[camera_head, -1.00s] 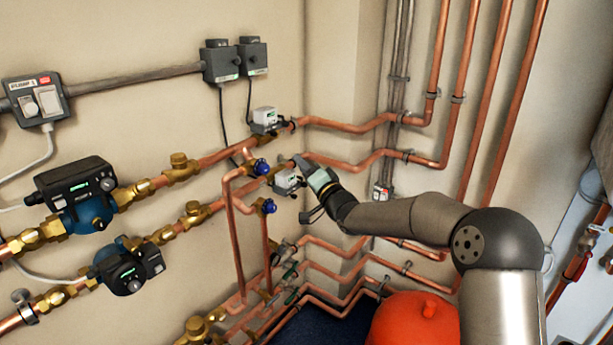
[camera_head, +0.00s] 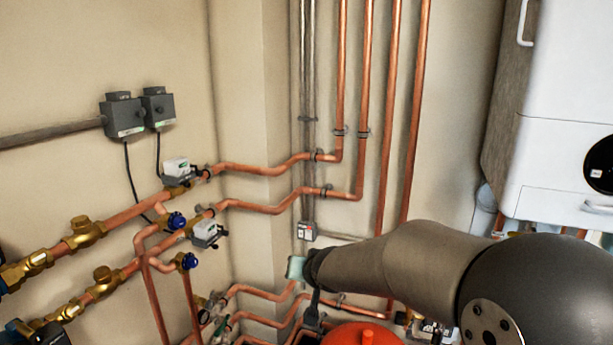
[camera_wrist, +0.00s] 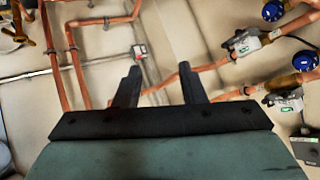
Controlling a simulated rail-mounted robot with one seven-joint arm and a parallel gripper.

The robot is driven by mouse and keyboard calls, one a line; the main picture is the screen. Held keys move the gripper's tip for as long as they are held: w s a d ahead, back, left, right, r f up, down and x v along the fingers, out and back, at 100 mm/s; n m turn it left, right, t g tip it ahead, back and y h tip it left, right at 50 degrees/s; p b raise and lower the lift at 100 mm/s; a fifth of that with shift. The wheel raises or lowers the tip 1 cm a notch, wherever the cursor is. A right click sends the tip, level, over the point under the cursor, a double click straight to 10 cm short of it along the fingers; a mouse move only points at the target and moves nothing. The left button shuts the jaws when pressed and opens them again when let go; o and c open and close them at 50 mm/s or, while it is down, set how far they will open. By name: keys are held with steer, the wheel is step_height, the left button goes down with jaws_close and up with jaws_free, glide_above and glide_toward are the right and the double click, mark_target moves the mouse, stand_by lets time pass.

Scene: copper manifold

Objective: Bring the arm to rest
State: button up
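My gripper (camera_wrist: 163,70) shows in the wrist view with two dark fingers apart and nothing between them. In the head view my gripper (camera_head: 303,280) is partly hidden behind my forearm, low in the picture centre and in front of the wall corner. It is clear of the grey-and-white valve actuator (camera_head: 207,234) on the lower copper pipe, which lies up and to the left. The wrist view also shows that actuator or its twin at the right, apart from the fingers; I cannot tell which.
Copper pipes (camera_head: 267,206) run along the wall and up the corner. Blue-capped valves (camera_head: 177,220) and brass fittings (camera_head: 82,233) are at the left. A red rounded object (camera_head: 362,335) is below my forearm. A white boiler (camera_head: 565,120) hangs at the right.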

steer(key=s+d+f+g+h, duration=0.1)
steer(key=s+d, duration=0.4)
steer(key=s, duration=0.6)
steer(key=s+d+f+g+h, duration=0.1)
steer(key=s+d+f+g, duration=0.2)
steer(key=s, duration=0.8)
steer(key=s+d+f+g+h, duration=0.1)
steer(key=s+d+g, duration=0.4)
steer(key=s, duration=0.6)
steer(key=d, duration=0.2)
steer(key=shift+d+f, duration=0.4)
